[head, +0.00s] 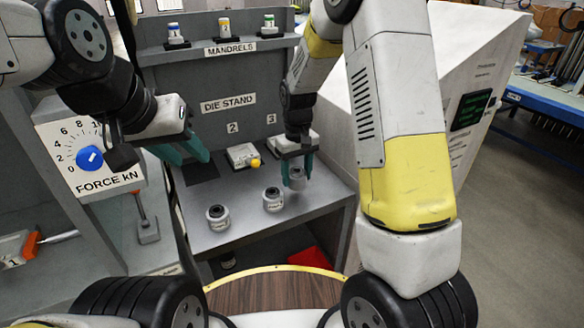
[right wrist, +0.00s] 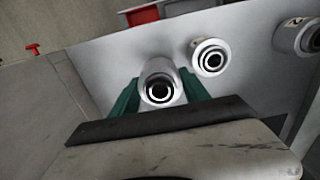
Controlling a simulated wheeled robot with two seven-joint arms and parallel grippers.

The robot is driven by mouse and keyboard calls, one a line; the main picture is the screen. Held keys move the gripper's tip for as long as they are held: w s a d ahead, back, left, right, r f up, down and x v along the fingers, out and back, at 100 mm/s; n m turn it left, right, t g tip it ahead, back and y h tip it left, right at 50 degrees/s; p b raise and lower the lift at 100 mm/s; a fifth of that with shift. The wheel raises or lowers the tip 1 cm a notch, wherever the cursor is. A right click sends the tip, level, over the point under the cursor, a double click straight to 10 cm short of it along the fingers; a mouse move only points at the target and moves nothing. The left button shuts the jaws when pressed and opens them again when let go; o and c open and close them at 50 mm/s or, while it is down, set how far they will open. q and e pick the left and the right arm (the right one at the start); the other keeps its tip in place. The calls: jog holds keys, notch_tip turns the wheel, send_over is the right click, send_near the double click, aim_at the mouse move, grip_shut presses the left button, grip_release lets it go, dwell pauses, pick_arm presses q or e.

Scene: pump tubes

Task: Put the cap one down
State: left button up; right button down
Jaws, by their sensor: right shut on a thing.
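My right gripper (head: 297,175) is shut on a small white-grey cap (head: 297,181) with a dark ring on top, at the right end of the grey bench. In the right wrist view the cap (right wrist: 160,88) sits between the teal fingers, ring facing the camera. I cannot tell whether its base touches the bench, and no number on it is readable. Two similar caps stand upright to its left, a middle one (head: 272,199) and a left one (head: 218,217). My left gripper (head: 188,150) is empty, its teal fingers apart, in front of the panel.
The bench (head: 245,230) has bare room around the caps. Behind are a die stand block with a yellow knob (head: 254,162) and a shelf of mandrels (head: 222,43). A force dial (head: 90,158) is at left. A white slanted cabinet (head: 475,60) stands at right.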

aim_at(297, 181)
jog(key=shift+w+d+f, duration=0.1)
jog(key=shift+w+f, duration=0.15)
jog(key=shift+w, duration=0.65)
jog(key=shift+f, duration=1.55)
jog(key=shift+f, duration=0.2)
jog(key=c, duration=0.5)
grip_release()
